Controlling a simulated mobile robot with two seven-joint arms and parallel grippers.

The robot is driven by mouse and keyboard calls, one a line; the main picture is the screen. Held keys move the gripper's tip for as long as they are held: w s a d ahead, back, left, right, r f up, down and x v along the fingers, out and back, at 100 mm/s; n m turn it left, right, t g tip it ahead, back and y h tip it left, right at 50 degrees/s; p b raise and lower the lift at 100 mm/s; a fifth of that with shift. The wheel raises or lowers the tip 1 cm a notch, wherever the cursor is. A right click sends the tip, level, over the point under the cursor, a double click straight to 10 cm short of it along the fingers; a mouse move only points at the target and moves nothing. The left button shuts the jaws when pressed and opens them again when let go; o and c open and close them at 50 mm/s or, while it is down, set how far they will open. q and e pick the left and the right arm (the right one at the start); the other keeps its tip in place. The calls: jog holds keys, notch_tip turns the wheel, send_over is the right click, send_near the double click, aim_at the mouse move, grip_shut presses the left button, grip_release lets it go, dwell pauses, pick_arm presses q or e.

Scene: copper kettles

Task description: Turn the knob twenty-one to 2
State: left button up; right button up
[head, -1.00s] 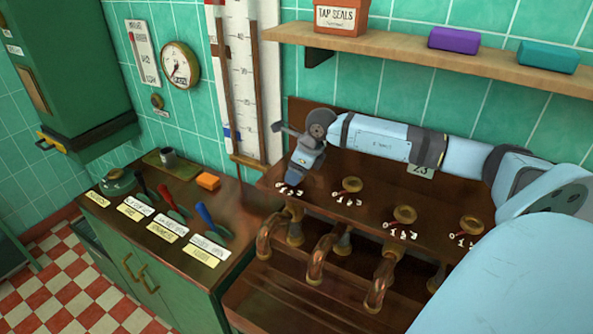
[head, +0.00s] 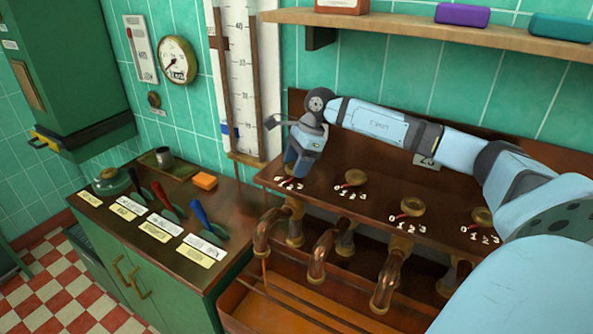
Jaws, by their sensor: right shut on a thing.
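My right gripper (head: 293,170) is shut at the leftmost knob of the brown panel (head: 330,185), pointing down onto it. That knob is hidden by the gripper; only part of its white number scale (head: 288,184) shows, and I cannot read its setting. Other brass knobs with red pointers stand to the right: a second knob (head: 355,178), a third knob (head: 412,207) and a fourth knob (head: 482,216). A plate ending in 3 (head: 427,161) sits behind the third knob, partly covered by my arm. My left gripper is out of view.
Copper spouts (head: 318,262) hang below the panel over a trough (head: 300,318). A thin line runs down below the leftmost spout (head: 264,236). A green cabinet (head: 200,278) with levers stands left. A wooden shelf (head: 440,36) runs above my arm.

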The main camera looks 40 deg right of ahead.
jog(key=shift+n+g+b, duration=0.7)
jog(key=shift+n+b, duration=0.2)
jog(key=shift+n, duration=0.8)
jog(key=o, duration=0.9)
jog(key=b+v, duration=0.1)
jog(key=v, duration=0.6)
jog(key=shift+w+d+r, duration=0.1)
jog(key=shift+d+r, duration=0.15)
jog(key=shift+r, duration=0.05)
